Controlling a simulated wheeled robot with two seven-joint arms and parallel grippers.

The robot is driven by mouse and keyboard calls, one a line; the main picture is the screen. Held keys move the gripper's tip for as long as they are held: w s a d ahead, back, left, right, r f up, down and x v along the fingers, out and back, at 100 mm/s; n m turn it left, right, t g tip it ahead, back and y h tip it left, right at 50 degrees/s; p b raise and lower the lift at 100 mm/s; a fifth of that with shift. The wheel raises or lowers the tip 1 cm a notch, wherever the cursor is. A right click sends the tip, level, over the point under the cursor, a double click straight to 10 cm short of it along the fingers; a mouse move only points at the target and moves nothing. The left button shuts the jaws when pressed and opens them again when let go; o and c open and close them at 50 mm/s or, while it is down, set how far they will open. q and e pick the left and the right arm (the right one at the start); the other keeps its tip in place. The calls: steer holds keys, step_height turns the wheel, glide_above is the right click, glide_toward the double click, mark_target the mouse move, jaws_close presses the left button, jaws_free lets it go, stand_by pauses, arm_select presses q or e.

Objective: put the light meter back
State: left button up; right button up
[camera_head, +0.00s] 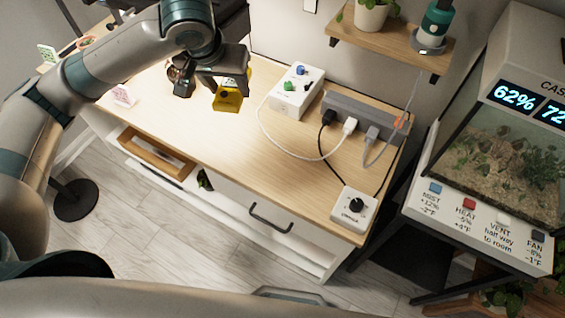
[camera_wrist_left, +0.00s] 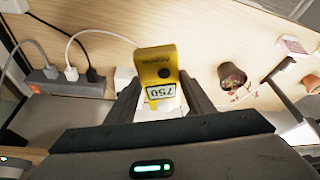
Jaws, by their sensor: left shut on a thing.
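The light meter is a yellow block (camera_head: 229,97) with a dark round sensor; in the left wrist view the meter (camera_wrist_left: 156,62) shows a display reading 750, upside down. My left gripper (camera_head: 213,84) is shut on it and holds it over the back left part of the wooden desk (camera_head: 215,137). In the left wrist view the gripper's two fingers (camera_wrist_left: 160,98) stand on either side of the meter. I cannot tell how high it is above the desk top. My right gripper is not in view.
A white box with green and blue knobs (camera_head: 296,91), a grey power strip (camera_head: 343,108) with cables and a white dial box (camera_head: 352,209) occupy the right side. A dark cup (camera_wrist_left: 231,77) and a pink card (camera_head: 124,96) stand left. A desk drawer (camera_head: 139,156) is open.

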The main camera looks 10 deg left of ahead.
arm_select(q)
steer(key=shift+d, duration=0.45)
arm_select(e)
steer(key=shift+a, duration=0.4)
arm_select(q)
steer(key=shift+f, duration=0.1)
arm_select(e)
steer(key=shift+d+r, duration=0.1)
